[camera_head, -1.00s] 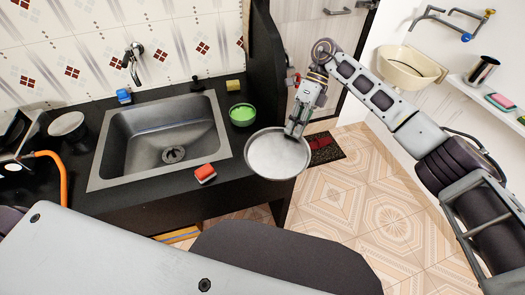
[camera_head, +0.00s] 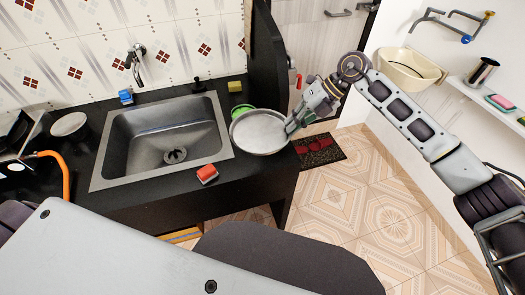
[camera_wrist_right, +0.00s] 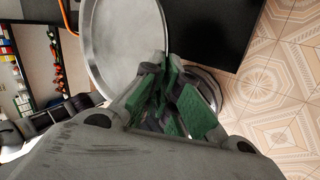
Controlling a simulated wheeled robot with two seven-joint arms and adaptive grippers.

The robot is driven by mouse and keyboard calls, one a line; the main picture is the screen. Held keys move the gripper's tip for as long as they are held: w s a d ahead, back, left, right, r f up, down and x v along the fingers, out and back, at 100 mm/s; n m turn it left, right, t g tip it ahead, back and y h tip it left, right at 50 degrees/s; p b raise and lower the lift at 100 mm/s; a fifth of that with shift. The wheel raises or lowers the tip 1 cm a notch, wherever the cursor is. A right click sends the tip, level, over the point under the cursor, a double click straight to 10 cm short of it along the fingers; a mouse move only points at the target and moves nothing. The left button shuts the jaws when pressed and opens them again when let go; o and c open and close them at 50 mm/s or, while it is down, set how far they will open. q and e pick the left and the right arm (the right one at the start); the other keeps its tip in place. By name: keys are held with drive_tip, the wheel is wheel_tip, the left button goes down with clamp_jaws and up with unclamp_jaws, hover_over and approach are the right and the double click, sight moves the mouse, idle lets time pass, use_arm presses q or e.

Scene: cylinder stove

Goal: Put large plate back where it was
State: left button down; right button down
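The large plate (camera_head: 259,132) is a round, pale metal plate with a raised rim. In the head view it is over the right end of the black counter, right of the sink, covering part of a green bowl (camera_head: 240,110). My right gripper (camera_head: 292,124) is at the plate's right edge, its fingers at the rim. In the right wrist view the plate (camera_wrist_right: 120,40) reaches to the green-padded fingers (camera_wrist_right: 172,100), which appear closed on its rim. Whether the plate touches the counter is unclear. My left gripper is not in view.
The sink (camera_head: 165,135) is left of the plate, with a red sponge (camera_head: 207,174) at its front right corner. A yellow sponge (camera_head: 235,87) and a dark soap dispenser (camera_head: 197,85) stand behind. A dark upright panel (camera_head: 267,60) rises at the counter's right end.

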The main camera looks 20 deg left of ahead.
drive_tip(key=m+t, duration=0.2)
drive_tip(key=m, duration=0.1)
drive_tip(key=a+m+t, duration=0.1)
drive_tip(key=shift+w+r+m+y, duration=0.2)
drive_tip(key=shift+r+m+y, duration=0.1)
drive_tip(key=shift+r+m, duration=0.1)
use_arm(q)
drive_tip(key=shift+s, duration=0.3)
use_arm(e)
drive_tip(key=shift+a+r+m+t, duration=0.1)
drive_tip(key=shift+m+t, duration=0.9)
drive_tip(key=shift+m, duration=0.3)
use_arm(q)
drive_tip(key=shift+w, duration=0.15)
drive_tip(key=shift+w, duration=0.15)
use_arm(e)
drive_tip(key=shift+f, duration=0.65)
wheel_tip(320, 180, down, 12)
drive_tip(key=shift+f, duration=0.1)
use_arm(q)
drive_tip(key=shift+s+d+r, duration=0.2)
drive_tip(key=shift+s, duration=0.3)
